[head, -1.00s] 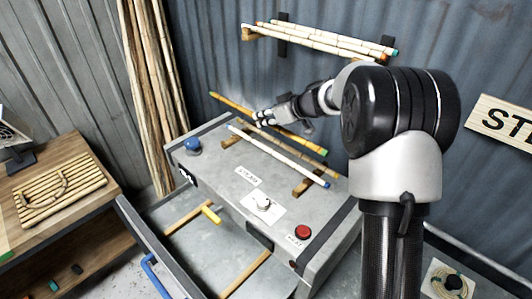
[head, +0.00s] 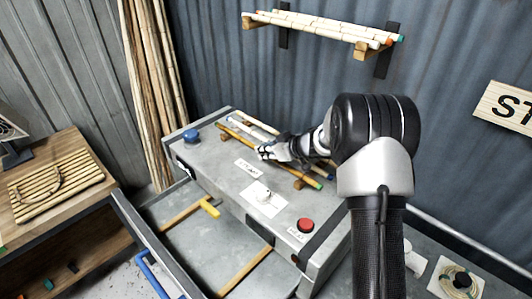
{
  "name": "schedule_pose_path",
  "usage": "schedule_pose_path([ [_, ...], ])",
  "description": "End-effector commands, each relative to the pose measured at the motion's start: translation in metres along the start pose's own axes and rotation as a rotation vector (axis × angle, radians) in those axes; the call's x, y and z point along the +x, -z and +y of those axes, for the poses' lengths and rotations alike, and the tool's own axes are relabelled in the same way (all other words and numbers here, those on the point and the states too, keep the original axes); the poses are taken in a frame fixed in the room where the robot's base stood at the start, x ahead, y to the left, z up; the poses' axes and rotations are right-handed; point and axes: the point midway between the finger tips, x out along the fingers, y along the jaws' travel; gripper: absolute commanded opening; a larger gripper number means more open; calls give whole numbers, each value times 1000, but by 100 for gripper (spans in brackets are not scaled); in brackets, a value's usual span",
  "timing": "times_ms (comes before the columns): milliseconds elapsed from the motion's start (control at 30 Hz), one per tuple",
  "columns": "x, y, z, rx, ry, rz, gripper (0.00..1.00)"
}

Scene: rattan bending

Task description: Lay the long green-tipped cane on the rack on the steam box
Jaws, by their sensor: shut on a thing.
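The long green-tipped cane (head: 235,133) is yellow-orange and runs slantwise over the top of the grey steam box (head: 225,165), its green tip at the lower right. My gripper (head: 266,153) is shut on it near the middle, hiding part of it. The rack's wooden supports (head: 299,183) show beneath the cane near its ends. The cane lies at or just above them; I cannot tell whether it touches. A pale cane (head: 245,120) lies behind it on the rack, partly hidden by my gripper and arm.
A wall shelf (head: 362,50) holds several canes above. A wooden table (head: 75,215) stands at left.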

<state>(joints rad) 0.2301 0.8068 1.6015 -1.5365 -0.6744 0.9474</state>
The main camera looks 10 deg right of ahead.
Motion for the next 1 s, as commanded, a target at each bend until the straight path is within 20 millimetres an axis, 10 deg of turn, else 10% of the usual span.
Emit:
schedule_pose_path([
  [367, 2, -2, 0, -1, 0, 2, 0],
  [400, 2, -2, 0, -1, -1, 2, 20],
  [667, 2, -2, 0, -1, -1, 1, 37],
  [1000, 0, 0, 0, -2, -1, 2, 37],
])
